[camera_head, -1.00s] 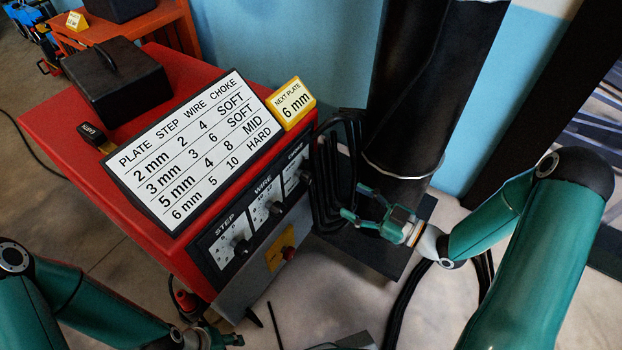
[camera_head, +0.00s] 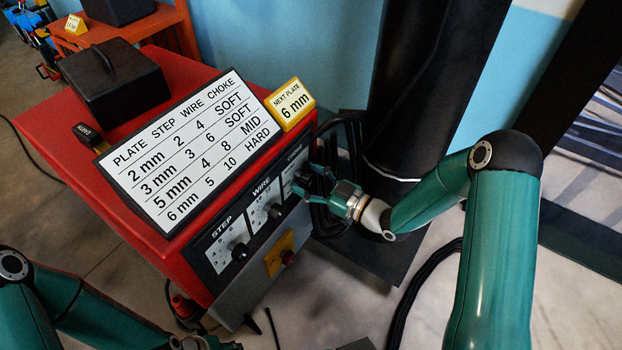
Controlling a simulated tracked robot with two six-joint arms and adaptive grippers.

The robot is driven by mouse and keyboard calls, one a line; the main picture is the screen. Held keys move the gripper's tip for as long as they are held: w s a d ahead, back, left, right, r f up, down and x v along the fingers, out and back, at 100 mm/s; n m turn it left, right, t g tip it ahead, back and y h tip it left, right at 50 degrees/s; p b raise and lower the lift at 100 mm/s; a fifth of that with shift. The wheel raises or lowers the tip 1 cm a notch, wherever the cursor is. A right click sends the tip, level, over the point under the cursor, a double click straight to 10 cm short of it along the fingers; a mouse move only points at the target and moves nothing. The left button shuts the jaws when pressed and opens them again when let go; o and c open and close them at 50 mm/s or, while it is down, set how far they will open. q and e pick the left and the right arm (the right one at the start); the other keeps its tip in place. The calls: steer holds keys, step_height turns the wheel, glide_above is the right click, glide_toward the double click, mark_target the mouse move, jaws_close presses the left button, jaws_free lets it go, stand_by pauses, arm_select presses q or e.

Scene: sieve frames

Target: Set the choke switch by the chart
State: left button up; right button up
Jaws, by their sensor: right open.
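The chart (camera_head: 190,150) stands tilted on the red machine (camera_head: 60,125); its 6 mm row reads step 5, wire 10, choke HARD. A yellow sign (camera_head: 290,103) beside it reads NEXT PLATE 6 mm. The front panel carries the STEP knob (camera_head: 240,252), the WIRE knob (camera_head: 275,211) and the choke switch (camera_head: 302,177) at its right end. My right gripper (camera_head: 313,181) is open at the choke switch, its fingers partly covering it. I cannot tell whether they touch it, or its setting. My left gripper (camera_head: 212,344) is cut off at the bottom edge.
A black box with a handle (camera_head: 110,85) sits on the machine. Black cables (camera_head: 345,140) hang at its right side, close behind my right gripper. A thick dark column (camera_head: 425,100) stands behind.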

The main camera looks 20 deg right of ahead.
steer(key=c, duration=1.1)
steer(key=shift+d, duration=0.2)
steer(key=shift+c, duration=0.3)
steer(key=shift+a, duration=0.1)
